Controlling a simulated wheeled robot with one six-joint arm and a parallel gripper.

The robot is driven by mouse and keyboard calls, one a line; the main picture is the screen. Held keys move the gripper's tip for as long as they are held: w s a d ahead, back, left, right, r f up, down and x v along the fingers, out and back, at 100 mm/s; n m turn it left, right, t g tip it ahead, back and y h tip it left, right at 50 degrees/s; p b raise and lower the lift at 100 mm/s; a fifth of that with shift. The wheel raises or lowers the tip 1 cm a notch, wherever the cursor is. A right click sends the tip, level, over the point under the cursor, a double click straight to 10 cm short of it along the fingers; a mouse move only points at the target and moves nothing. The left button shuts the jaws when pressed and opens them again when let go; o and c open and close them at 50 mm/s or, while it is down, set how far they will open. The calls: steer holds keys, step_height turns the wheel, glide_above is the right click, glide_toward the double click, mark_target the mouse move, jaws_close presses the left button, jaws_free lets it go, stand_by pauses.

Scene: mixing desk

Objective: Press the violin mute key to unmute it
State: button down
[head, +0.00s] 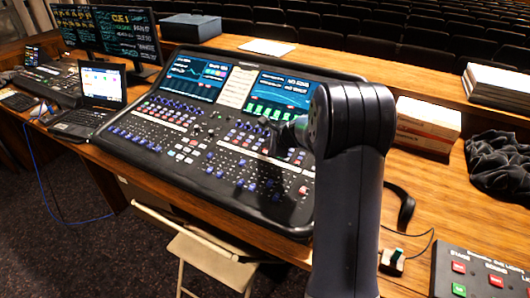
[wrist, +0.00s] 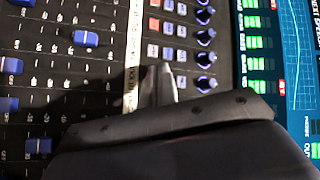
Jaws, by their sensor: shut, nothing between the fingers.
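The mixing desk (head: 200,150) lies on the wooden table, with rows of keys, knobs and faders. My gripper (wrist: 163,82) is shut and empty, with its fingertips over the panel beside the white label strip (wrist: 133,48). In the head view my arm hides part of the desk's right side, and the gripper shows only darkly. Small red keys (wrist: 168,28) and pale keys line the strip in the wrist view, next to blue knobs (wrist: 204,37). I cannot read which key is the violin mute, and I cannot tell whether the fingertips touch a key.
Blue fader caps (wrist: 86,39) stand left of the strip in the wrist view. The desk screens (head: 280,95) are at its back. A laptop (head: 98,90) stands to the left, a box stack (head: 428,122) and black cloth (head: 500,160) to the right. A button box (head: 480,272) lies at front right.

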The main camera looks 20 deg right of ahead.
steer(key=shift+f, duration=0.3)
steer(key=shift+f+b, duration=0.3)
steer(key=shift+b, duration=0.15)
steer(key=shift+r, duration=0.1)
stand_by(0.3)
steer(key=shift+r+p, duration=0.6)
steer(key=shift+r, duration=0.05)
steer(key=shift+r, duration=0.1)
steer(key=r+p, duration=0.4)
steer(key=r, duration=0.1)
steer(key=shift+s+a, duration=0.2)
steer(key=shift+f, duration=0.15)
stand_by(0.4)
